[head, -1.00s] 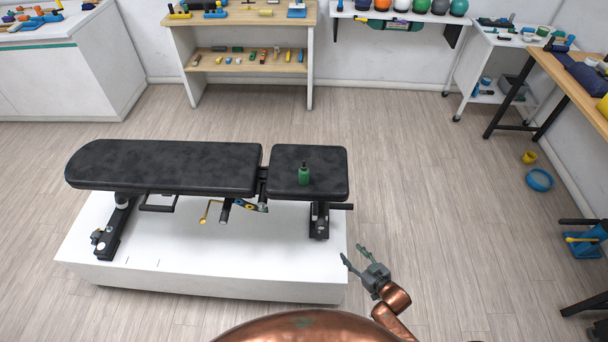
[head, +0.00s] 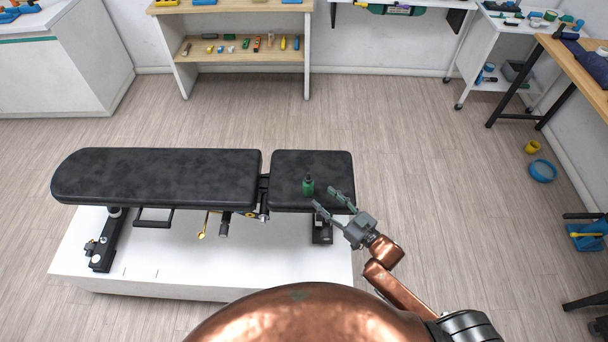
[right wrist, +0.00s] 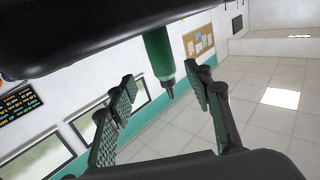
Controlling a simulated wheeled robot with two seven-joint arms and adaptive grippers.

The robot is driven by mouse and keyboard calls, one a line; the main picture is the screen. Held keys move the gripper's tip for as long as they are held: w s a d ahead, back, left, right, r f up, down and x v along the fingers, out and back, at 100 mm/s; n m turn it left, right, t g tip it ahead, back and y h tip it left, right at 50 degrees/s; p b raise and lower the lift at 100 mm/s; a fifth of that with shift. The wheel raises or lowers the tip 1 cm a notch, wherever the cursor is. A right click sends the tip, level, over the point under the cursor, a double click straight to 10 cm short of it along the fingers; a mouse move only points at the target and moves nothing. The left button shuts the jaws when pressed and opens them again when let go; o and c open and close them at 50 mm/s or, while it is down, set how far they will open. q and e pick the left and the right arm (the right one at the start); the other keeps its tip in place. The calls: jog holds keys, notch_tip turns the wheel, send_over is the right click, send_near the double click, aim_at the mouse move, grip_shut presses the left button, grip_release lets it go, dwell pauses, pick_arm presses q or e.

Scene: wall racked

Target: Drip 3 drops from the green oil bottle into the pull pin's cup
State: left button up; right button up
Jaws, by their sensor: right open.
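The green oil bottle (head: 308,187) stands upright on the short black seat pad (head: 290,163) of the bench. My right gripper (head: 325,197) is open and empty, just right of and nearer than the bottle. In the right wrist view, which is upside down, the bottle (right wrist: 158,55) shows ahead between the spread fingers (right wrist: 160,78), its narrow tip pointing down the picture. I see no contact. A yellow part (head: 203,228) and a black knob (head: 224,229) hang under the bench; I cannot tell which is the pull pin, and no cup is clear. My left gripper is out of view.
The long back pad (head: 155,178) lies flat left of the seat pad. The bench stands on a white platform (head: 230,268). Wooden shelves (head: 240,50) and a table at the right stay well away.

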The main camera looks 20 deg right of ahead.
aim_at(312, 188)
jog(key=shift+w+a, duration=0.2)
jog(key=shift+w, duration=0.75)
jog(key=x, duration=0.4)
jog(key=shift+s+a+r, duration=0.15)
jog(key=shift+s+a, duration=0.05)
jog(key=shift+a, duration=0.2)
jog(key=shift+x, duration=1.4)
jog(key=shift+c, duration=0.2)
jog(key=c, duration=0.8)
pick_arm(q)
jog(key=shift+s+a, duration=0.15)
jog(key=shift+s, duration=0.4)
pick_arm(e)
grip_shut()
